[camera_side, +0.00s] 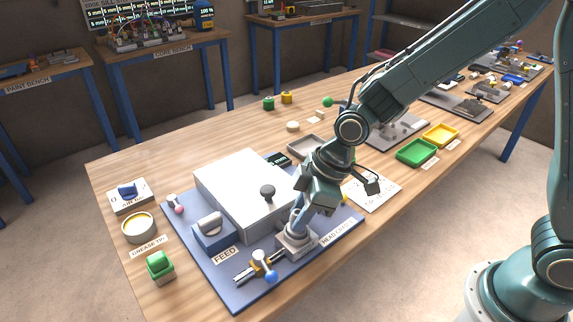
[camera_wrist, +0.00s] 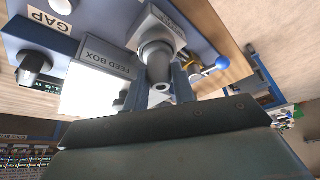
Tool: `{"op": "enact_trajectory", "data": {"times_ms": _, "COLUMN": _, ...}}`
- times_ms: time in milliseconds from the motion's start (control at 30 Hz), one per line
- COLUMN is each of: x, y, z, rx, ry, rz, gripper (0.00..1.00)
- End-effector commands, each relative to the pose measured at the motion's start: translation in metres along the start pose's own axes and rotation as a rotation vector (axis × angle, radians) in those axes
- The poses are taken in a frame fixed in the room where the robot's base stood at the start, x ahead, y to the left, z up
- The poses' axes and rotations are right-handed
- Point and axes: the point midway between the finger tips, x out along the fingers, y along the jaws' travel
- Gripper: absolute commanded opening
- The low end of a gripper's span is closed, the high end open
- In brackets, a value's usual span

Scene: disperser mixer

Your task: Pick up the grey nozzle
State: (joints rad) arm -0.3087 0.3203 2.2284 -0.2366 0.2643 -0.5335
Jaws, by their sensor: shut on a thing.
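The grey nozzle (camera_wrist: 156,58) stands in a square grey block on the blue baseplate in the wrist view, its narrow end pointing toward my gripper. My gripper (camera_wrist: 160,88) has its fingers on either side of the narrow end and is shut on it. In the side view my gripper (camera_side: 297,222) points down over the block (camera_side: 297,243), beside the HEAD CRADLE label. The nozzle is mostly hidden there by the fingers. I cannot tell whether it is fully seated in the block.
A white feed box (camera_side: 238,185) with a black knob stands close behind my gripper. A blue-balled lever (camera_side: 265,268) sits just in front of the block. A green tray (camera_side: 416,152) and a yellow tray (camera_side: 440,135) lie to the right.

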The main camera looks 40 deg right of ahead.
Motion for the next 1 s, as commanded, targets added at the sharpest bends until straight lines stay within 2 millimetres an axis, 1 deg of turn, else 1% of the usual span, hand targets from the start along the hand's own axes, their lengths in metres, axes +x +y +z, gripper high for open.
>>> {"op": "enact_trajectory", "data": {"times_ms": 167, "x": -0.01, "y": 0.0, "z": -0.005, "rx": -0.001, "ry": 0.003, "rz": 0.002, "gripper": 0.03}}
{"op": "enact_trajectory", "data": {"times_ms": 367, "x": -0.034, "y": 0.001, "z": -0.015, "rx": -0.002, "ry": 0.006, "rz": 0.003, "gripper": 0.03}}
{"op": "enact_trajectory", "data": {"times_ms": 567, "x": -0.071, "y": 0.001, "z": -0.031, "rx": -0.002, "ry": 0.008, "rz": 0.005, "gripper": 0.03}}
{"op": "enact_trajectory", "data": {"times_ms": 800, "x": -0.12, "y": 0.001, "z": -0.051, "rx": -0.002, "ry": 0.006, "rz": 0.004, "gripper": 0.03}}
{"op": "enact_trajectory", "data": {"times_ms": 1000, "x": -0.155, "y": 0.001, "z": -0.065, "rx": -0.001, "ry": 0.005, "rz": 0.003, "gripper": 0.03}}
